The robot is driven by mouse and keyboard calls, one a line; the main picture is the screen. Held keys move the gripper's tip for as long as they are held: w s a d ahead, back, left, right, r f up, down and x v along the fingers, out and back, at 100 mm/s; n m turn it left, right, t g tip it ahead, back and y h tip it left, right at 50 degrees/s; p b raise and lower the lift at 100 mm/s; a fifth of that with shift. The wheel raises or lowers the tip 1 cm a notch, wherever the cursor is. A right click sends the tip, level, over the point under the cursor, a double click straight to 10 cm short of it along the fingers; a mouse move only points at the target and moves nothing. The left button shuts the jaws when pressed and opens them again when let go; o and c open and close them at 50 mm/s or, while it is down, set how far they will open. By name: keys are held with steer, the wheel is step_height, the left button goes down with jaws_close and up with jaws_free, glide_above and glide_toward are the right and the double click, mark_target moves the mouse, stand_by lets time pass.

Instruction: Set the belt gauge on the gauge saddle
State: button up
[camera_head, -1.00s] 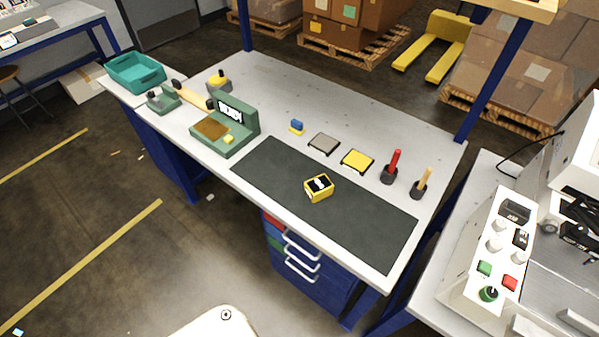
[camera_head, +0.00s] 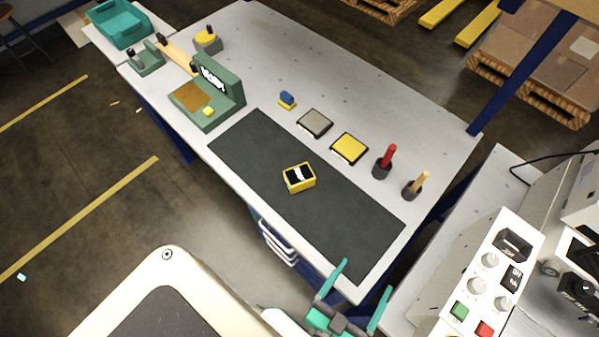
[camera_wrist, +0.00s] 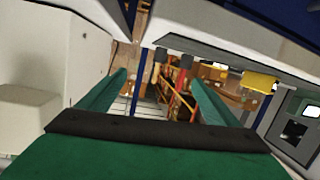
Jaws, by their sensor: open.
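A yellow box with a black and white face (camera_head: 299,178), which looks like the belt gauge, lies on the dark mat (camera_head: 250,145). The gauge saddle is not clearly marked; a green L-shaped fixture (camera_head: 232,85) at the table's left has a small yellow block (camera_head: 208,111) on its base, which may be it. My gripper (camera_head: 365,280), with teal fingers, is open and empty at the table's front right edge, to the lower right of the yellow box and apart from it. In the wrist view the fingers (camera_wrist: 158,82) are spread with nothing between them.
Behind the mat are a small blue and yellow piece (camera_head: 287,100), a grey pad (camera_head: 315,122), a yellow pad (camera_head: 349,147), and red-handled (camera_head: 386,160) and wooden-handled (camera_head: 417,184) tools in holders. A teal bin (camera_head: 120,25) stands far left. A control panel (camera_head: 485,290) is at right.

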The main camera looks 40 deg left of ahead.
steer(key=shift+n+t, duration=0.4)
steer(key=shift+t, duration=0.1)
steer(key=w+d, duration=0.1)
steer(key=w, duration=0.2)
steer(key=w+r, duration=0.1)
steer(key=w, duration=0.2)
steer(key=w+d+r, duration=0.1)
steer(key=w, duration=0.2)
steer(key=shift+w+d, duration=0.3)
steer(key=shift+d, duration=0.05)
steer(key=w+d+r+m+g+h, duration=0.15)
steer(key=w+r+m+h, duration=0.35)
steer(key=w+r+m, duration=0.5)
steer(key=w+d+r+m+h, duration=0.4)
steer(key=w+r, duration=0.5)
steer(key=w, duration=0.5)
steer(key=m+g+y, duration=0.8)
steer(key=m+g, duration=0.4)
steer(key=g, duration=0.3)
glide_above(299, 174)
step_height(299, 174, down, 18)
steer(key=shift+r, duration=0.25)
steer(key=shift+f, duration=3)
steer(key=c, duration=1.2)
steer(key=shift+c, duration=0.8)
